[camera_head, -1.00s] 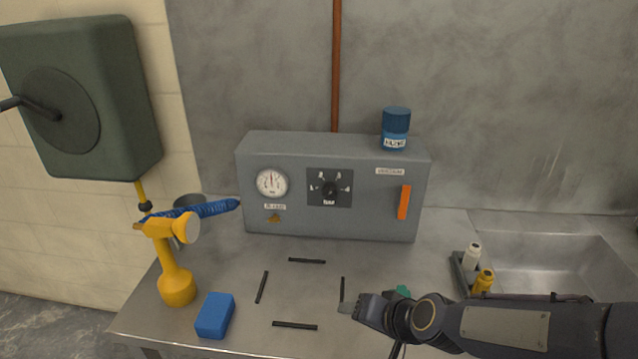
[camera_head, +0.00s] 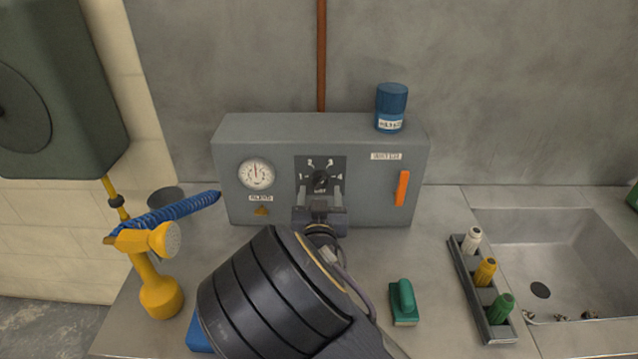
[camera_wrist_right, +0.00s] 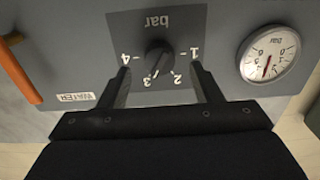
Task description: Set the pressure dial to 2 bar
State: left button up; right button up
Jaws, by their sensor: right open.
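The pressure dial (camera_head: 320,180) is a black knob on a dark plate on the front of the grey control box (camera_head: 232,140). The dial also shows upside down in the right wrist view (camera_wrist_right: 158,58), with marks 1 to 4 and the word bar. I cannot tell surely which mark its pointer faces. My right gripper (camera_head: 319,194) is open in front of the plate, its fingers on either side of the knob. In the right wrist view the gripper (camera_wrist_right: 164,80) has one finger near the 4 and one near the 1, both apart from the knob. My left gripper is out of view.
A round gauge (camera_head: 256,174) sits left of the dial and an orange handle (camera_head: 402,188) right of it. A blue jar (camera_head: 391,107) stands on the box. A yellow sprayer (camera_head: 160,295), green scrubber (camera_head: 404,302) and bottle rack (camera_head: 468,275) stand around the counter.

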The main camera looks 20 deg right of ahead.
aim_at(320, 186)
jog(key=shift+x, duration=1.75)
jog(key=shift+c, duration=0.2)
jog(key=c, duration=1)
